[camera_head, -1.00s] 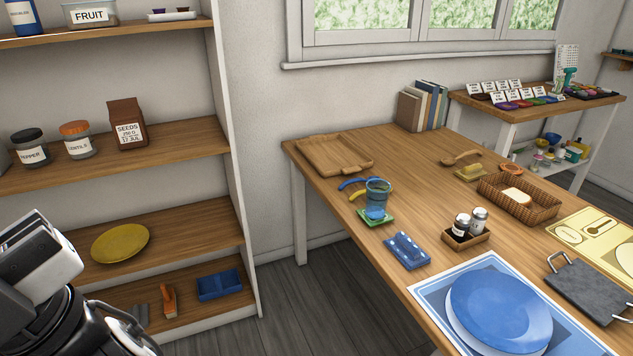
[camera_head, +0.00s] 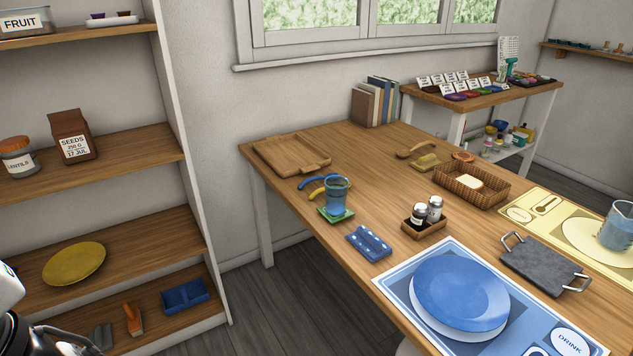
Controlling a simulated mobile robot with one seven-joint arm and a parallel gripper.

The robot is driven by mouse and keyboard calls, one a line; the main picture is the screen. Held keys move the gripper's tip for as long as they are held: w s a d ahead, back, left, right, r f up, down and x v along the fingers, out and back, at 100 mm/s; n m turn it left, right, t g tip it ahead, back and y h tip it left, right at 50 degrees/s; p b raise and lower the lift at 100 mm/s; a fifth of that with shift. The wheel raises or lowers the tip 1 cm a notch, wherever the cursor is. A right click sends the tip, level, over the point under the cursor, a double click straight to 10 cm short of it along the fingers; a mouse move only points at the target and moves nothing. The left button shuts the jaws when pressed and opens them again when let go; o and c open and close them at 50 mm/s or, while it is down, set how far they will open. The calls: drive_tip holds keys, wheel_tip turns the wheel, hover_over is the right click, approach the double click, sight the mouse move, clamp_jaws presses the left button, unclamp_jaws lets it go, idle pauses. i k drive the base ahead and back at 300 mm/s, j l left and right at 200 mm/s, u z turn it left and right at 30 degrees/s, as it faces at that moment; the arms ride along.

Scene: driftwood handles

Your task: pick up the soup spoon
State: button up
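I cannot make out a soup spoon for certain. A curved brown wooden piece (camera_head: 417,150) lies toward the back of the table; it could be a handle, but I cannot tell what it belongs to. A spoon outline (camera_head: 546,205) is printed on the yellow place mat (camera_head: 523,198); no real spoon shows on it. A blue and a yellow curved handle (camera_head: 318,181) lie behind the blue cup (camera_head: 337,196). Only a bit of my arm shows at the lower left edge, and my gripper's fingers are out of frame.
On the wooden table (camera_head: 290,207) are a blue plate (camera_head: 460,288), a slate tray (camera_head: 543,262), a shaker caddy (camera_head: 423,229), a basket (camera_head: 460,184) and a wooden tray (camera_head: 290,155). A shelf unit (camera_head: 110,155) stands left. Bare floor (camera_head: 300,290) lies between.

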sight(303, 184)
drive_tip(key=i+j+z, duration=0.15)
drive_tip(key=i, duration=0.3)
drive_tip(key=i+j+z, duration=0.15)
drive_tip(key=i, duration=0.25)
drive_tip(key=i+j+z, duration=0.15)
drive_tip(key=i, duration=0.3)
